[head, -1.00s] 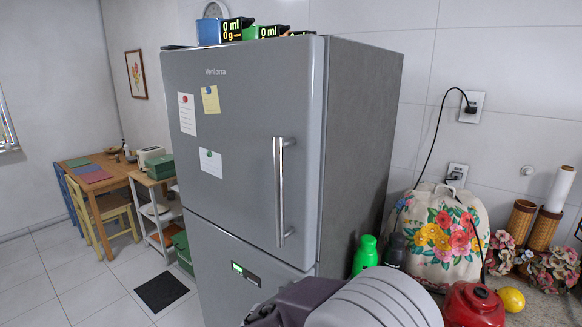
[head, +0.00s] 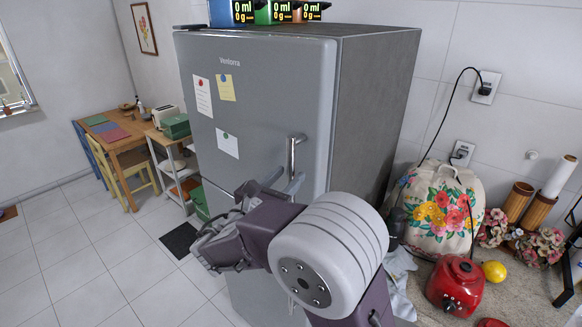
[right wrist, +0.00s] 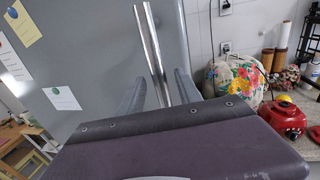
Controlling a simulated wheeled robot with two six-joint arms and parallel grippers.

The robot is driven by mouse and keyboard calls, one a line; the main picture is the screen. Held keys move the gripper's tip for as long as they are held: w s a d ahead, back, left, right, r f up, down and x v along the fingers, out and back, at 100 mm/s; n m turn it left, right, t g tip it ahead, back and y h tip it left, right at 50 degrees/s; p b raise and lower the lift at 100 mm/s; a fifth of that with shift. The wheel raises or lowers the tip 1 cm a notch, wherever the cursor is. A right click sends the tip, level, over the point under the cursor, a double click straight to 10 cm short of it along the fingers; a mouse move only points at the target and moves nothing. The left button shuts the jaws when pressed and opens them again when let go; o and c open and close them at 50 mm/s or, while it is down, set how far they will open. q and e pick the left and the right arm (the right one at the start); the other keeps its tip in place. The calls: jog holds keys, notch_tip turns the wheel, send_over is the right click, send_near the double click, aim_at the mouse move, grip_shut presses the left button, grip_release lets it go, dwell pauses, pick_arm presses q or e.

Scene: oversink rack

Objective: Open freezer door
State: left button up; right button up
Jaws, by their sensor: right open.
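The grey refrigerator's large upper door (head: 262,110) is shut, with notes and magnets on it. Its vertical metal handle (head: 292,155) is near the door's right edge, and my gripper and arm hide its lower part. My right gripper (head: 282,184) is open at the handle's lower part. In the right wrist view, the handle (right wrist: 152,45) runs down between the two open fingers (right wrist: 158,95), with visible gaps at both sides. A lower door shows below, mostly hidden by my arm. My left gripper is not in view.
A counter at the right holds a floral bag (head: 440,208), a red appliance (head: 456,284) and a yellow lemon (head: 494,271). Containers (head: 270,12) stand on the refrigerator. A shelf cart (head: 172,165) and table (head: 118,140) are at the left. The tiled floor (head: 110,255) there is clear.

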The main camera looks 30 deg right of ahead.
jog(key=shift+x, duration=1.1)
grip_shut()
dwell(0.6)
